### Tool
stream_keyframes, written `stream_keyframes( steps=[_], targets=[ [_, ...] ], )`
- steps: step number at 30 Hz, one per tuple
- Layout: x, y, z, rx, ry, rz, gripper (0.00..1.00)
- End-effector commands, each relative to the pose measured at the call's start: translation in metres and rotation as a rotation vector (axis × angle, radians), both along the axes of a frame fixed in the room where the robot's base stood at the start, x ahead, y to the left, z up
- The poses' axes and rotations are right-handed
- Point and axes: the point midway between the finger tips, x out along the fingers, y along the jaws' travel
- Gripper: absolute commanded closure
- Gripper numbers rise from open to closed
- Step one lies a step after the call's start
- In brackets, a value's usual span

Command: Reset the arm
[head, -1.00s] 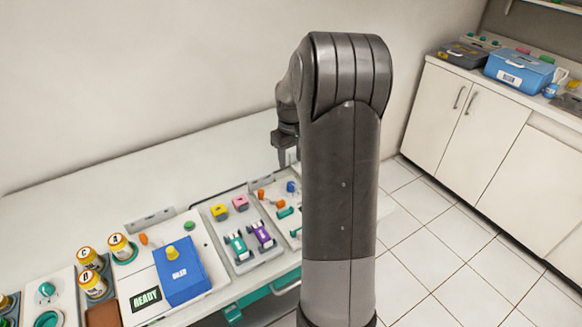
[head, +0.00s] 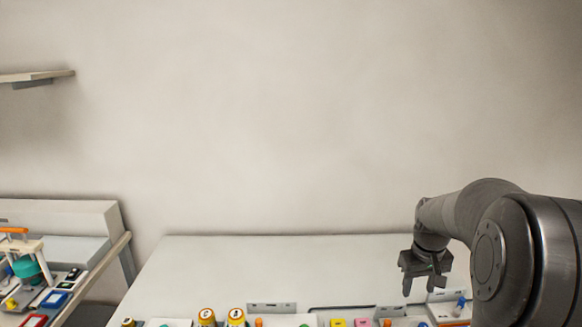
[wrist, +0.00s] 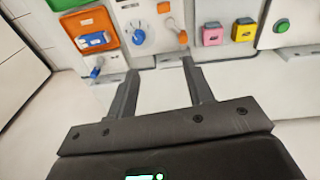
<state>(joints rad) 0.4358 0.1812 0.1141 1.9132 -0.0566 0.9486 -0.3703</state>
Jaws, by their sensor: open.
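My gripper (head: 422,285) is open and empty at the right side of the head view, above the right part of the white work table (head: 250,265). In the wrist view its two fingers (wrist: 160,75) are spread apart with nothing between them. The wrist view shows a panel with a blue knob (wrist: 139,37) and an orange lever beyond the fingertips. My arm rises at the right edge of the head view, bent at the elbow.
A side stand (head: 88,277) with small items is at the left. A wall shelf (head: 35,77) hangs at upper left. The wall's middle is bare.

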Motion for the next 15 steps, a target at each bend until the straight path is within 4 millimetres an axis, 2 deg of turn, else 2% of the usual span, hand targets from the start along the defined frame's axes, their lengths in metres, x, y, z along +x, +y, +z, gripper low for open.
stream_keyframes(
  steps=[1,6,15],
  targets=[
    [-0.01,0.014,0.014,-0.01,-0.023,0.001,0.53],
    [-0.044,0.054,0.048,-0.026,-0.09,-0.01,0.53],
    [-0.116,0.112,0.084,-0.022,-0.215,-0.031,0.53]
  ],
)
